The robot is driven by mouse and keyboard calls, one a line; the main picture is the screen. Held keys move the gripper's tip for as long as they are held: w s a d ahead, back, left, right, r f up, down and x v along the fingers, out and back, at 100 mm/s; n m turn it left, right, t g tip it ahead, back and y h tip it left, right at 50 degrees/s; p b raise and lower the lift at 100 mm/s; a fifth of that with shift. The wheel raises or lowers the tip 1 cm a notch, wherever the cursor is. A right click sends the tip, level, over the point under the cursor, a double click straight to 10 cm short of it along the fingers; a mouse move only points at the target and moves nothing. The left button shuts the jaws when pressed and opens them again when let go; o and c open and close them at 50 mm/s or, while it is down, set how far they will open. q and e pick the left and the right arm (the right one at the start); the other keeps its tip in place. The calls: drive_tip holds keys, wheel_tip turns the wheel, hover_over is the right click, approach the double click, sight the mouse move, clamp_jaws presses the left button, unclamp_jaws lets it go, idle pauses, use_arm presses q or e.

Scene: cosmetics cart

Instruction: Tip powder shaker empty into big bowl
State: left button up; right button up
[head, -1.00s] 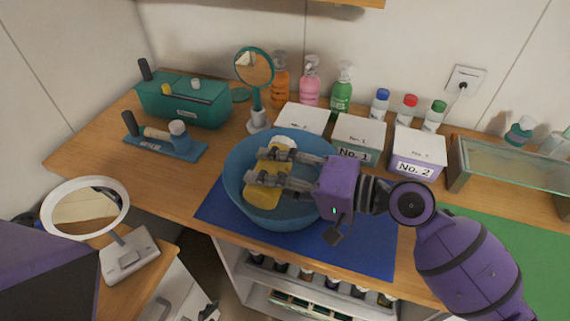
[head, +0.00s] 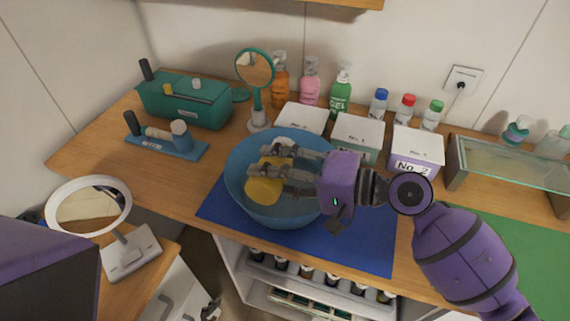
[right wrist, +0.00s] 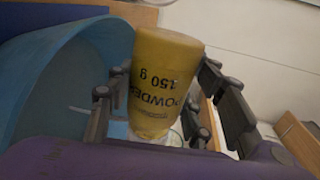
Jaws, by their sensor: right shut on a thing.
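The big bowl (head: 237,205) is blue and stands on the blue mat in the middle of the counter. Its wall also fills the left of the right wrist view (right wrist: 60,75). My right gripper (head: 262,163) is shut on the yellow powder shaker (head: 263,191) and holds it over the bowl's opening. In the right wrist view the shaker (right wrist: 165,75) sits between the fingers, with its "POWDER 150 g" print upside down. The fingers hide part of it. I cannot see whether powder is coming out. A small dark part at the bottom of the head view may be my left gripper (head: 210,311).
Boxes, including No. 2 (head: 417,150), stand behind the bowl, with bottles behind them. A round mirror (head: 255,70) and teal case (head: 185,102) are at the back left. A glass-topped case (head: 515,160) is at the right. The blue mat (head: 365,245) is clear at the front right.

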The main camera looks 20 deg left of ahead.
use_arm(q)
drive_tip(key=shift+w+r, duration=0.35)
drive_tip(key=shift+r, duration=0.1)
use_arm(e)
drive_tip(key=shift+w+r+m, duration=0.15)
drive_tip(key=shift+r+m, duration=0.15)
drive_tip(key=shift+m, duration=0.1)
use_arm(q)
drive_tip(key=shift+w+d+r+p, duration=0.15)
drive_tip(key=shift+r+p, duration=0.05)
drive_tip(key=shift+p, duration=0.3)
use_arm(e)
drive_tip(key=shift+w+r+m, duration=0.2)
drive_tip(key=shift+r+m, duration=0.05)
drive_tip(key=shift+m, duration=0.15)
use_arm(q)
drive_tip(key=shift+r, duration=0.1)
use_arm(e)
drive_tip(key=shift+w+r+m, duration=0.1)
drive_tip(key=shift+r+m, duration=0.1)
drive_tip(key=shift+m, duration=0.1)
